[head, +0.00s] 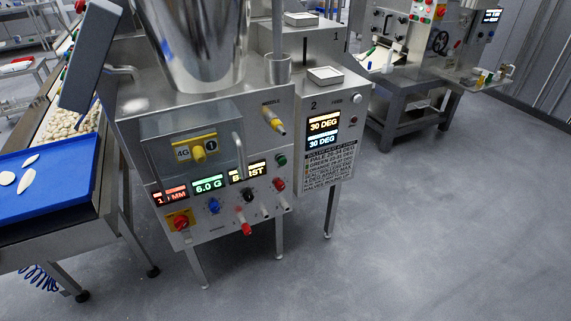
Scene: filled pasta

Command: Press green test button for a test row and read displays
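A green button (281,160) sits at the upper right of the steel filling machine's front panel (225,225). Three displays run across this panel: a red one (171,194) that seems to read 1.0 MM, a green one (208,184) reading 6.0 G, and a pale one (248,170) that seems to read BURST. To the right, the box marked 2 has an upper display (323,123) and a lower display (323,139), both reading 30 DEG. A small-print placard (327,170) hangs below them. Neither of my grippers is in view.
The panel also carries a red knob on yellow (181,222), a blue knob (214,206), a black knob (248,195) and a red knob (279,184). A blue tray (45,195) with pale pieces lies on the left conveyor. The floor (430,220) at right is clear.

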